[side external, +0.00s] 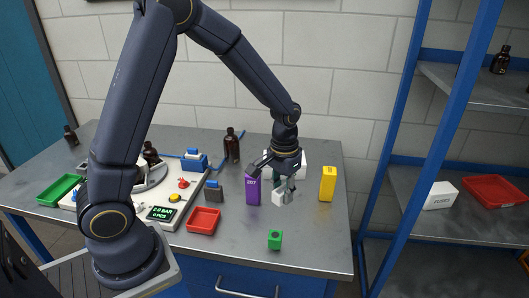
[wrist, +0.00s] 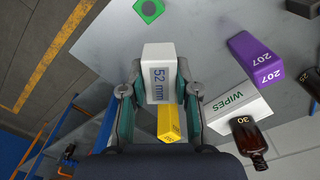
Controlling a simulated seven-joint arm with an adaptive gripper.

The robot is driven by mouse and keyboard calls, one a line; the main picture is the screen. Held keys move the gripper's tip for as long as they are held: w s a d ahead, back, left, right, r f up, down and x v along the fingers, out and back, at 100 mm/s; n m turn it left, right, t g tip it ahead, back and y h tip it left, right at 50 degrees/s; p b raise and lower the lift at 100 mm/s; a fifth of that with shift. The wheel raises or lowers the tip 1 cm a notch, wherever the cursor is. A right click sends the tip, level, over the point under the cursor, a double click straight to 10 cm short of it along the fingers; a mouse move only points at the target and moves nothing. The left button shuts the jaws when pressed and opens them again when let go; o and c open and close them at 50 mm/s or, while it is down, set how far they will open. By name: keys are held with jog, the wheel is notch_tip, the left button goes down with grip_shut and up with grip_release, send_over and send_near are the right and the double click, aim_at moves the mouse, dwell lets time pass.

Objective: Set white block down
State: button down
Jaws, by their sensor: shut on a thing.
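A white block (wrist: 158,72) marked "52 mm" is between the fingers of my gripper (wrist: 160,95) in the wrist view. In the side view my gripper (side external: 281,187) points down and is shut on the white block (side external: 279,198), low over the right part of the table. I cannot tell whether the block touches the table top. The lower fingers partly hide it in the side view.
A purple box (side external: 252,190) stands just left of the block, and a yellow box (side external: 327,184) to its right. A green block (side external: 275,240) lies nearer the front edge. A white wipes box (wrist: 235,108) is behind. A red tray (side external: 204,220) is at left. Grey table (side external: 315,235) is bare at front right.

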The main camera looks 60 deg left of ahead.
jog(key=s+a+f+n, duration=0.1)
jog(key=s+a+n, duration=0.35)
jog(key=a, duration=0.55)
jog(key=s+a+f+n, duration=0.1)
jog(key=s+a+n, duration=0.2)
jog(key=a+n, duration=0.5)
jog(key=s+a+n, duration=0.4)
jog(key=a, duration=0.8)
send_over(218, 173)
jog(key=f, duration=0.9)
jog(key=shift+s+d, duration=0.35)
jog(key=shift+w+a+f, duration=0.2)
jog(key=shift+w+f, duration=0.05)
jog(key=shift+f, duration=0.2)
jog(key=shift+w+f, duration=0.1)
jog(key=shift+f, duration=1.5)
jog(key=shift+f, duration=0.1)
